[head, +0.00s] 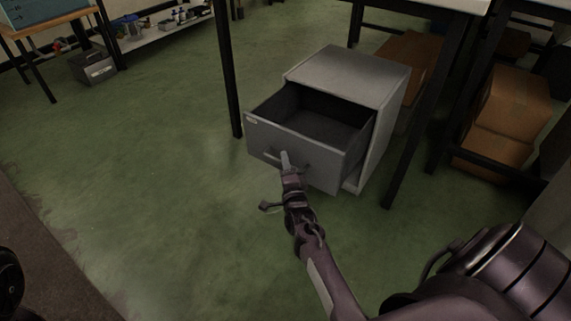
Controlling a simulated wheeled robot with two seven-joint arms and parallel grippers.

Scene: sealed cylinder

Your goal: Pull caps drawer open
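The caps drawer (306,152) is a grey drawer pulled well out of a small grey cabinet (350,72), and its dark inside shows no contents. A bar handle (271,157) runs across its front, with a small pale label (252,119) at the upper left corner. My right gripper (286,161) reaches up from the bottom of the head view, and its fingertips overlap the middle of the handle. The fingers line up with my view, so the gap between them is hidden. My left gripper is not in view.
The cabinet stands on the green floor (150,160), under a table (440,4) with dark legs (230,80) close on both sides. Cardboard boxes (516,100) lie to the right. The floor left of the drawer is clear. A grey bin (94,67) is far left.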

